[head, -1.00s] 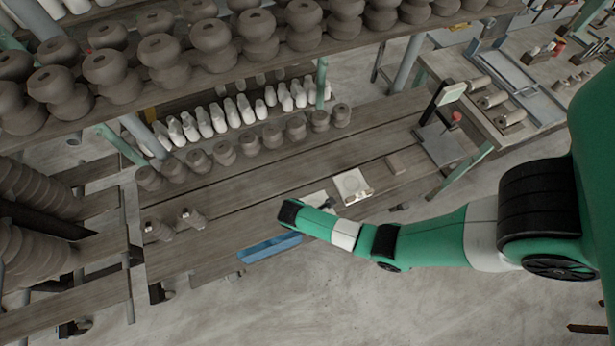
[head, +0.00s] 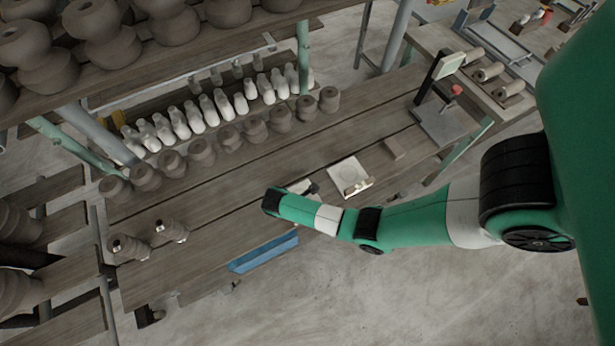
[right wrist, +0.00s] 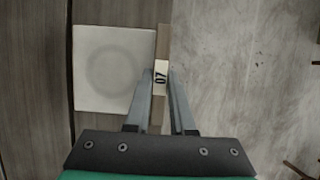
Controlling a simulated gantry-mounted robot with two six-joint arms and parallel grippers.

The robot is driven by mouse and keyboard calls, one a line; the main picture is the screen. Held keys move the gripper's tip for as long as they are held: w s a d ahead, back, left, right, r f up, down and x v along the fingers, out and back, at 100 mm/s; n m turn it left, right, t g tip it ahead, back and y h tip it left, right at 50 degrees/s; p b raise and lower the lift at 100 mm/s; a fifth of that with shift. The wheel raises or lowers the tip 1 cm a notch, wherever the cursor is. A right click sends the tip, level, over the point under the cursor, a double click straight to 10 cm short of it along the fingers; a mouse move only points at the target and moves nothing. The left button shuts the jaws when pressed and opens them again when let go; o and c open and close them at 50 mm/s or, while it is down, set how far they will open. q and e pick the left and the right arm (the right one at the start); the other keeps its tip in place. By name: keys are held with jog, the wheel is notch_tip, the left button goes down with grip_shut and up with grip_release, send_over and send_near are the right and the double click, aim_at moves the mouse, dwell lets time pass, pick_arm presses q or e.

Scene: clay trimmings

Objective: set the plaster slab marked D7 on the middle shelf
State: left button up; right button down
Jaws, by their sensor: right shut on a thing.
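In the right wrist view a square off-white slab (right wrist: 112,70) with a faint ring on its face lies to the left of the fingers. A white label (right wrist: 161,78), turned sideways and reading D7 or 07, sits at its right edge. My right gripper (right wrist: 160,75) is shut at that labelled edge, a finger on either side of the label. In the head view my right wrist covers most of the gripper, and only a pale bit (head: 299,187) shows behind it. Another pale slab (head: 350,176) lies on the bench to the right. My left gripper is out of view.
The plank bench (head: 235,200) has several dark pots and white forms along its back. Shelves of dark pots (head: 100,35) stand at the upper left. A blue tray (head: 264,252) is at the front edge, and a brown block (head: 395,148) lies farther right.

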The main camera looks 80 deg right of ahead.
jog(key=shift+w+r, duration=0.1)
jog(key=shift+r, duration=0.05)
jog(key=shift+f, duration=0.2)
jog(key=c, duration=0.8)
grip_release()
jog(key=shift+o, duration=0.2)
jog(key=p+v, duration=0.5)
jog(key=v, duration=0.7)
jog(key=shift+r, duration=0.2)
